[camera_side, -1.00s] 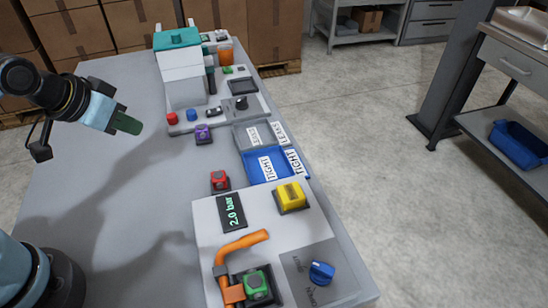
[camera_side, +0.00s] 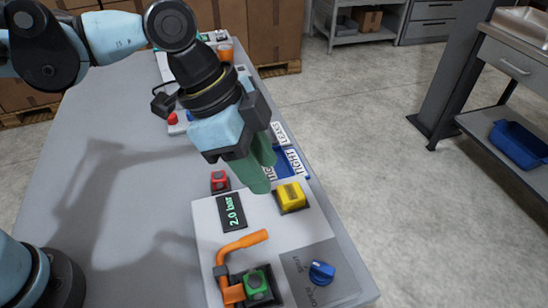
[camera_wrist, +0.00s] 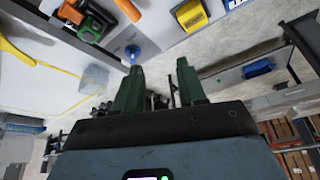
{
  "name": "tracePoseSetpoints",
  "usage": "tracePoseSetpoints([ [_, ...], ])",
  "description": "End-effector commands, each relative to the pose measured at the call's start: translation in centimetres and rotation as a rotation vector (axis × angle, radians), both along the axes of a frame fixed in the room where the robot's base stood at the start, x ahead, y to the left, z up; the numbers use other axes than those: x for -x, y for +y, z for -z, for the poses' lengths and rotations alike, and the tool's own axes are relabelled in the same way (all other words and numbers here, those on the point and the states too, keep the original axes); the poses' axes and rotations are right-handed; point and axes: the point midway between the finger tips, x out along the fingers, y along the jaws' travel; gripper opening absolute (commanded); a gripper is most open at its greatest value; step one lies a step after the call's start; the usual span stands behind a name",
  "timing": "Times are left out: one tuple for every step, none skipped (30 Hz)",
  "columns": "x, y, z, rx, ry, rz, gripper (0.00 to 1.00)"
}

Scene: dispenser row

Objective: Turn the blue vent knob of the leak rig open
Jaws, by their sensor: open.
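The blue vent knob (camera_side: 322,273) sits on a grey panel (camera_side: 300,268) at the front right corner of the white leak rig (camera_side: 205,226). In the wrist view the knob (camera_wrist: 133,52) shows just past the tip of the left finger. My gripper (camera_side: 262,178) is open and empty, its green fingers pointing down, above the far part of the rig. It is apart from the knob. In the wrist view my gripper (camera_wrist: 160,70) shows its two fingers spread with a clear gap.
The rig carries an orange lever (camera_side: 245,243), a green block (camera_side: 256,284), a yellow block (camera_side: 291,197) and a 2.0 bar display (camera_side: 231,212). A red button (camera_side: 220,181) stands beyond it. The blue tray (camera_side: 294,162) is partly hidden by my gripper. The table's right edge is close to the knob.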

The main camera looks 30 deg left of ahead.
Motion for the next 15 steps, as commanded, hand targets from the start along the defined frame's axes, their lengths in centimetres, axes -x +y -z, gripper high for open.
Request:
tracePoseSetpoints([
  [0.8,-2.1,0.1,-0.005,0.008,0.090,0.40],
  [1.3,-3.1,0.2,-0.007,0.011,0.134,0.40],
  [1.8,-4.2,0.3,-0.009,0.015,0.187,0.40],
  [2.2,-4.9,0.4,-0.011,0.017,0.220,0.40],
  [2.5,-5.4,0.4,-0.012,0.019,0.247,0.40],
  [2.8,-6.0,0.5,-0.012,0.020,0.276,0.40],
  [3.0,-6.3,0.5,-0.012,0.022,0.292,0.40],
  [3.2,-6.5,0.6,-0.013,0.023,0.303,0.40],
  [3.3,-6.8,0.7,-0.013,0.024,0.314,0.40],
  [3.3,-6.9,0.8,-0.013,0.024,0.318,0.40],
  [3.3,-7.0,1.0,-0.013,0.024,0.319,0.40],
  [3.3,-7.1,1.3,-0.013,0.024,0.319,0.40],
  [3.3,-7.2,1.6,-0.013,0.024,0.318,0.40],
  [3.3,-7.3,1.9,-0.013,0.023,0.317,0.40],
  [3.3,-7.5,2.4,-0.013,0.023,0.317,0.40],
])
